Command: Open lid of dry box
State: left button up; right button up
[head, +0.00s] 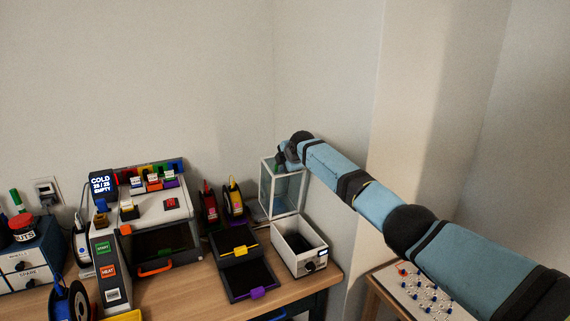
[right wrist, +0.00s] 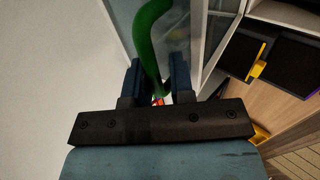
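The dry box (head: 283,190) appears to be the white-framed, clear-walled box at the back corner of the table. Its top is partly covered by my right arm in the head view. My right gripper (head: 284,157) is at the top of this box, its fingers too small to make out there. In the right wrist view, a curved green bar (right wrist: 147,45) passes between the two fingers of my right gripper (right wrist: 157,75). The fingers stand apart, with a gap on the bar's right side. Clear panels of the box show behind it. My left gripper is not in view.
A white open-topped bin (head: 292,262) stands in front of the box. Dark trays (head: 246,274) with yellow and purple handles are left of it, beside a printer-like machine (head: 155,215). A wall is close behind. A table with a white board (head: 428,292) is at right.

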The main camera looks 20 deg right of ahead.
jog(key=shift+s+r, duration=0.3)
jog(key=shift+r, duration=0.05)
jog(key=b+v, duration=0.1)
jog(key=v, duration=1.2)
jog(key=shift+b, duration=0.35)
jog(key=shift+d, duration=0.1)
